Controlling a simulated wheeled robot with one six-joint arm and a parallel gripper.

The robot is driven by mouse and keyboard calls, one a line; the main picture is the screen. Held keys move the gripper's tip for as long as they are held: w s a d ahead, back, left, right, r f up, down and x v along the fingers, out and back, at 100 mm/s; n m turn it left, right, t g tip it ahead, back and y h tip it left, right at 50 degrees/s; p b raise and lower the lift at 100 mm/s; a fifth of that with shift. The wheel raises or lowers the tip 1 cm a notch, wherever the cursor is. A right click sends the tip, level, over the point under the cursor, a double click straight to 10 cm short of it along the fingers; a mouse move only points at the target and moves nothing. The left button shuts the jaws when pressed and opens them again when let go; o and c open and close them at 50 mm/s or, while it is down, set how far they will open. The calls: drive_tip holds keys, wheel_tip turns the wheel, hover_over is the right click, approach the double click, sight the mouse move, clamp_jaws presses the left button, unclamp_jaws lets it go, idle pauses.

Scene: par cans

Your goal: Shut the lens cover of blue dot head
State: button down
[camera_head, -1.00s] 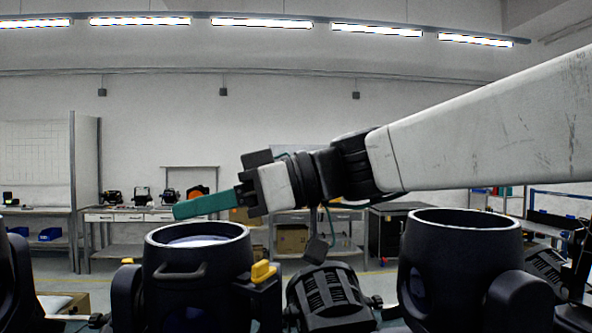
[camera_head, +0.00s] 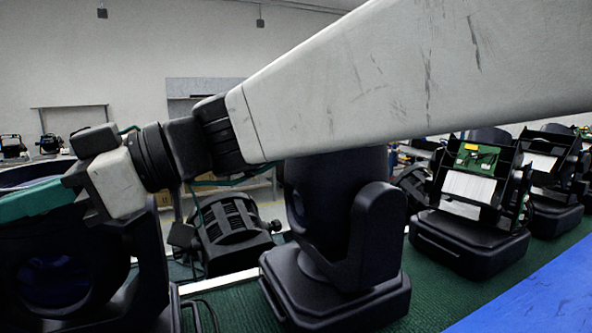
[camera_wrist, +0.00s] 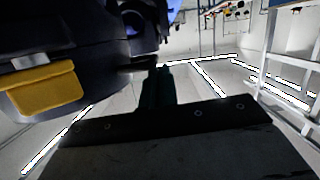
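A dark moving head (camera_head: 95,262) stands at the left edge of the head view, partly cut off, with a blue lens low in its body. No blue dot shows on it, and I cannot make out its lens cover. My gripper (camera_head: 35,201) has teal fingers and overlaps this head near its open top rim; contact cannot be told. In the wrist view my gripper (camera_wrist: 158,86) has its fingers together with nothing visible between them. A dark housing (camera_wrist: 95,40) with a yellow tab (camera_wrist: 45,88) is close at the upper left there.
A second dark head (camera_head: 345,225) stands upright on the green mat (camera_head: 420,290), partly behind my arm. A ribbed black lamp (camera_head: 232,230) lies between the two heads. Opened units with a green circuit board (camera_head: 477,158) stand at the right. A blue surface (camera_head: 545,300) fills the lower right.

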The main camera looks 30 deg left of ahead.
drive_tip(key=shift+f, duration=0.15)
drive_tip(key=w+d+r, duration=0.6)
drive_tip(key=w+d, duration=0.1)
drive_tip(key=shift+r, duration=0.3)
